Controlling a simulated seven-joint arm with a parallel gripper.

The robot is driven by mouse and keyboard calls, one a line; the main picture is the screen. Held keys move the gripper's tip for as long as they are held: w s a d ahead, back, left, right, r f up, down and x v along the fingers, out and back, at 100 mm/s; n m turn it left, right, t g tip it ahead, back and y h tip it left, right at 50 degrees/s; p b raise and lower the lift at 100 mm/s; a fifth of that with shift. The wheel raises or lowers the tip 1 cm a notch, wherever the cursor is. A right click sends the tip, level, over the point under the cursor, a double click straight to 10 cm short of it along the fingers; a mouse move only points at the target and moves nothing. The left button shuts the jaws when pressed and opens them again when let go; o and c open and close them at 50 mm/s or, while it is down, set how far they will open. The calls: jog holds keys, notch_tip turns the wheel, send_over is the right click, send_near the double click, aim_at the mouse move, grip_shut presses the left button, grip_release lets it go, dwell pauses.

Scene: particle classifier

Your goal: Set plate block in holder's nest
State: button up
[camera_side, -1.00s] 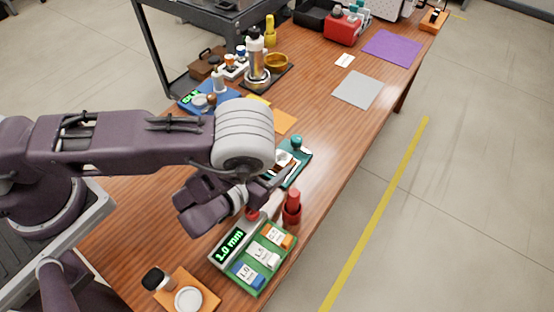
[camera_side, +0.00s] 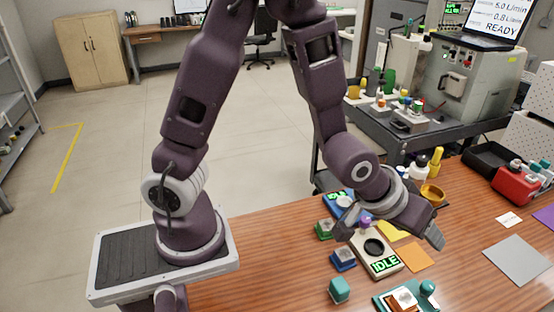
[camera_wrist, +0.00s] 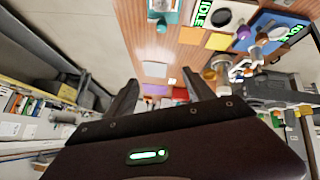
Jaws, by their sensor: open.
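My gripper (camera_side: 392,236) is open over the back of the wooden table, its fingers spread. Its fingers in the wrist view (camera_wrist: 160,92) hold nothing between them. Below it is a pale unit with a dark round opening (camera_side: 374,247), a purple knob and an "IDLE" display; it also shows in the wrist view (camera_wrist: 222,15). Small green (camera_side: 325,229), blue (camera_side: 343,260) and teal (camera_side: 339,290) blocks stand left of it. I cannot tell which is the plate block or holder.
An orange square (camera_side: 417,257) lies right of the unit. A gold bowl (camera_side: 432,194) and bottles stand behind the gripper. A grey mat (camera_side: 518,260) and red case (camera_side: 515,186) are at the right. Bare wood lies at the left front.

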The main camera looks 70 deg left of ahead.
jog(key=s+a+r+m+g+h, duration=0.1)
jog(key=s+a+r, duration=0.1)
jog(key=s+r, duration=0.25)
jog(key=s+a+r+m, duration=0.1)
jog(key=s+a+r, duration=0.2)
jog(key=r, duration=0.3)
jog(key=s+a+r+g+y, duration=0.1)
jog(key=s+a, duration=0.2)
jog(key=s, duration=0.4)
jog(key=s+a+r+m, duration=0.1)
jog(key=s+a+r, duration=0.1)
jog(key=s, duration=0.6)
jog(key=shift+s+a+g+y, duration=0.15)
jog(key=shift+a+g+y, duration=0.25)
jog(key=shift+a, duration=0.25)
